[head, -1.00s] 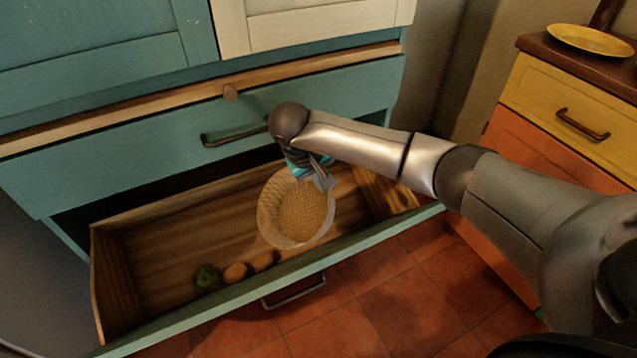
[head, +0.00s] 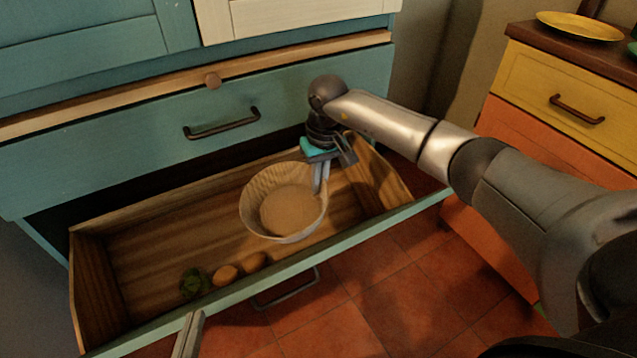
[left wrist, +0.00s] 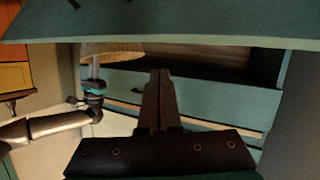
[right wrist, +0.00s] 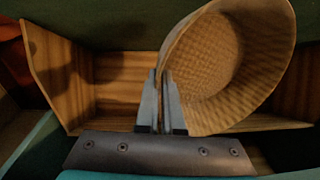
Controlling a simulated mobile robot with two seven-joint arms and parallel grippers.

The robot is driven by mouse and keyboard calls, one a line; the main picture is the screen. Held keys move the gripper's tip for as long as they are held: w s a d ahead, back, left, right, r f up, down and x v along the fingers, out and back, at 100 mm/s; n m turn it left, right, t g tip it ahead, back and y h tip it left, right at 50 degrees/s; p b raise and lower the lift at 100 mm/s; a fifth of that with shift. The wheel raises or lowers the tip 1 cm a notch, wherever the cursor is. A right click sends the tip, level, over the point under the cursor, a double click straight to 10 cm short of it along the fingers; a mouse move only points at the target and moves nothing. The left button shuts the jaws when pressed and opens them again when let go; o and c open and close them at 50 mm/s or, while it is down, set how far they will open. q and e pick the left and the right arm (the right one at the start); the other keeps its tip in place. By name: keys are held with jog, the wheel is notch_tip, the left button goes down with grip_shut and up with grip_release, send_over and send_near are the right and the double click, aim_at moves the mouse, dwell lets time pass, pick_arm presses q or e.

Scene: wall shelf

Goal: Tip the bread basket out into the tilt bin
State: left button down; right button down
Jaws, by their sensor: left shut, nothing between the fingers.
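The bread basket (head: 262,195) is a round, pale woven bowl, held over the open tilt bin (head: 150,235). Its visible inside is empty and its opening faces mostly up. My right gripper (head: 320,182) is shut on the basket's rim; the right wrist view shows the fingers (right wrist: 162,85) on the wall of the basket (right wrist: 225,65). A green item (head: 195,282) and two brown round items (head: 225,275) (head: 254,263) lie in the bin near its front. My left gripper (head: 190,330) is shut and empty, in front of the bin at the bottom edge.
The bin's teal front edge (head: 340,247) runs across the middle, with a handle (head: 287,290) below. A teal panel with a dark handle (head: 222,124) is above the bin. A yellow and orange cabinet (head: 540,90) bearing a yellow plate (head: 579,26) stands right. Tiled floor is clear.

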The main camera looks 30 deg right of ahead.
pick_arm(q)
jog(key=r+t, duration=0.1)
jog(key=s+d+t+h+b, duration=0.1)
jog(key=shift+d+r+n+t, duration=0.15)
jog(key=shift+r+n+t, duration=0.15)
jog(key=shift+r+t, duration=0.1)
pick_arm(e)
jog(key=f+y, duration=0.1)
jog(key=y, duration=0.1)
jog(key=shift+w+d+f+y, duration=0.1)
jog(key=shift+d+f+y, duration=0.2)
jog(key=shift+f+y, duration=0.1)
jog(key=shift+r, duration=0.15)
